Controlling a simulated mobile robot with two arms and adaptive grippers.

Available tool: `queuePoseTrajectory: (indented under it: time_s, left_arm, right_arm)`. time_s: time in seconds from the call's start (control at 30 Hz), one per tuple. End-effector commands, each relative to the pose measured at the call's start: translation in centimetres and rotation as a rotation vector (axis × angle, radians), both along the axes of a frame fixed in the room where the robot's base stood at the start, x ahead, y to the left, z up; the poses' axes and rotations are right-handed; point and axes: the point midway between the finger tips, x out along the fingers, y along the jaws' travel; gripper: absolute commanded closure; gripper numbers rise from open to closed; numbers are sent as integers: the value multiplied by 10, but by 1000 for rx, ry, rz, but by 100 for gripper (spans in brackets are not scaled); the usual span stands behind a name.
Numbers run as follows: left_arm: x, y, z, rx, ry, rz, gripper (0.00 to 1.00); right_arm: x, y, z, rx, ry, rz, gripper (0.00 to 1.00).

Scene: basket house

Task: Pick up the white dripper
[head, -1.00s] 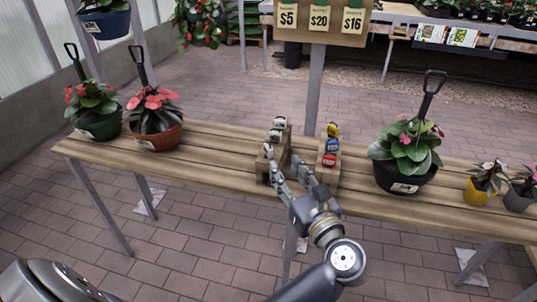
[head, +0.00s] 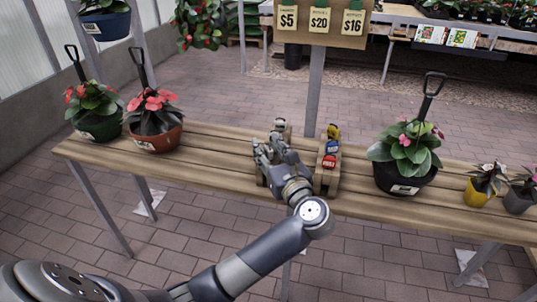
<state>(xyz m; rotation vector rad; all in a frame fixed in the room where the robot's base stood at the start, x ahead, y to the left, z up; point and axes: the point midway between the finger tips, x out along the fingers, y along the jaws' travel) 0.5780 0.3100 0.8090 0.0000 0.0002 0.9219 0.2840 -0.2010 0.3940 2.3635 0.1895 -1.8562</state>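Two small wooden racks stand side by side on the slatted wooden table. The left rack (head: 286,131) holds small whitish-grey droppers; one whitish dripper (head: 279,123) shows at its far end. The nearer ones are hidden behind my gripper. My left gripper (head: 267,145) is over the near part of this rack, its fingers pointing away from me. The fingers look parted; whether a dripper lies between them is hidden. My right gripper is not in view.
The right rack (head: 328,172) holds yellow, blue and red bottles, close beside my gripper. A brown pot (head: 156,139) stands to the left. The table between brown pot and racks is clear.

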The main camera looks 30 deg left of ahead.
Motion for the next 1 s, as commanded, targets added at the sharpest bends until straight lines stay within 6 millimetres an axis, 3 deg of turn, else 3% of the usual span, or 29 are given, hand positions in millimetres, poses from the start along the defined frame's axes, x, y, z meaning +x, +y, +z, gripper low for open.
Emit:
queuePoseTrajectory:
  time_s: [0.13, 0.33, 0.73, 0.8, 1.0]
  left_arm:
    - [0, 0, 0, 0, 0, 0, 65]
    - [0, 0, 0, 0, 0, -1, 99]
    - [0, -1, 4, -1, 0, -1, 100]
    - [0, -1, 12, -3, -3, -2, 100]
    - [0, -1, 52, -5, -5, -1, 100]
  right_arm:
    - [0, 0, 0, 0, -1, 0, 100]
    - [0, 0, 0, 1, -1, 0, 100]
    - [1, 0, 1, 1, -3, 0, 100]
    - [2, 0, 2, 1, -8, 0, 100]
    - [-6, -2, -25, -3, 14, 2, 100]
